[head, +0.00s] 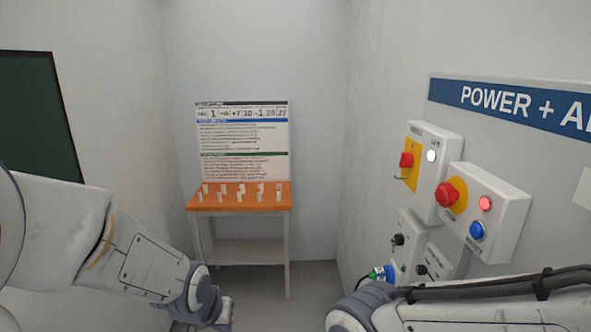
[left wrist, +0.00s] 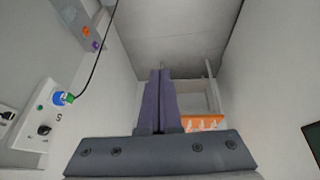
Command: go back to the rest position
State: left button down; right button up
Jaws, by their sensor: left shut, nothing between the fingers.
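My left arm (head: 150,262) comes in from the left in the head view and reaches down to the bottom edge. Only part of my left gripper (head: 222,314) shows there, low and in front of the orange table. In the left wrist view the two dark fingers of my left gripper (left wrist: 160,74) lie together, shut, with nothing between them. My right arm (head: 490,312) crosses the lower right of the head view. Its gripper is not visible.
An orange table (head: 240,207) with several small white pieces stands at the back, below a printed board (head: 243,140). On the right wall are a control box with a red knob (head: 447,194), a switch box (head: 433,165) and sockets with a blue-green plug (head: 382,273). A dark green board (head: 38,115) hangs left.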

pick_arm(q)
jog(key=s+a+f+g, duration=0.3)
jog(key=s+a, duration=0.1)
jog(key=s, duration=0.3)
jog(key=s+d+r+m+g+b, duration=0.1)
jog(key=s+d+r+m, duration=0.1)
jog(key=s+d, duration=0.4)
jog(key=s+d+r+m+g+b, duration=0.1)
jog(key=s+d+r+m, duration=0.1)
jog(key=s+d+m, duration=0.3)
jog(key=shift+s+d+r, duration=0.15)
jog(key=shift+s+d, duration=1)
jog(key=shift+d, duration=0.1)
